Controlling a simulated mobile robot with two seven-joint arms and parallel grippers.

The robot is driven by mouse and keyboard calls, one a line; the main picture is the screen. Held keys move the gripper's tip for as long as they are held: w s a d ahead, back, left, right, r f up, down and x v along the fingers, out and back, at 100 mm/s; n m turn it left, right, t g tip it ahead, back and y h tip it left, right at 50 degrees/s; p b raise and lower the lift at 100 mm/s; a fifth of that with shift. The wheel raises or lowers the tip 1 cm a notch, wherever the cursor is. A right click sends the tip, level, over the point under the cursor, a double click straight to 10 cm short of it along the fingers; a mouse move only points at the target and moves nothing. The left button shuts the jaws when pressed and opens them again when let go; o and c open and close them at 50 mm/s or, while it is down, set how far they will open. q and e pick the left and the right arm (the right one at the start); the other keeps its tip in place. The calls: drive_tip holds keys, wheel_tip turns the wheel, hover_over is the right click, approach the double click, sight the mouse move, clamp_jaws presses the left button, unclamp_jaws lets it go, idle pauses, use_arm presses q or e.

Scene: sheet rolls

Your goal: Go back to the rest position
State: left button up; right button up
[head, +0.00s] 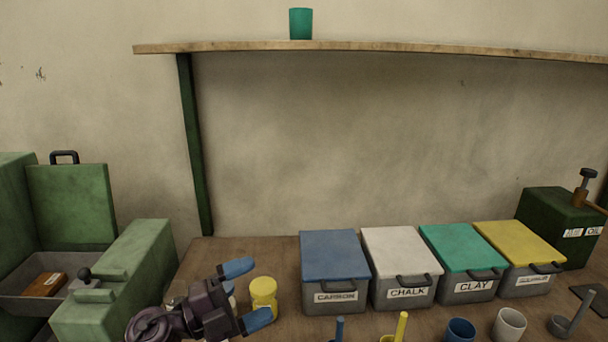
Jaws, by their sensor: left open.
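My left gripper (252,293) comes in from the lower left over the table. Its two blue-tipped fingers are spread apart. A yellow jar (264,294) stands just beyond the fingers and partly shows between them; I cannot tell whether they touch it. A pale item behind the gripper is mostly hidden. My right gripper does not show.
Lidded boxes line the wooden table (245,252): blue (334,258), white (402,251), teal (460,247), yellow (518,243). In front are a blue cup (459,330) and a white cup (509,324). Green machinery (120,285) stands left. A shelf (400,47) holds a green cup (300,24).

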use_arm(q)
drive_tip(key=a+f+n+t+y, duration=1.05)
drive_tip(key=a+n+y, duration=0.3)
drive_tip(key=n, duration=0.55)
drive_tip(key=s+a+f+n+g+y, duration=0.2)
drive_tip(key=s+f+n+g, duration=0.1)
drive_tip(key=s+f, duration=0.6)
drive_tip(key=s+a+f+n+g+y, duration=0.3)
drive_tip(key=s+f+n+g, duration=0.1)
drive_tip(key=s+f, duration=0.5)
drive_tip(key=shift+s+f+n, duration=0.35)
drive_tip(key=shift+f+n, duration=0.05)
drive_tip(key=shift+n, duration=0.2)
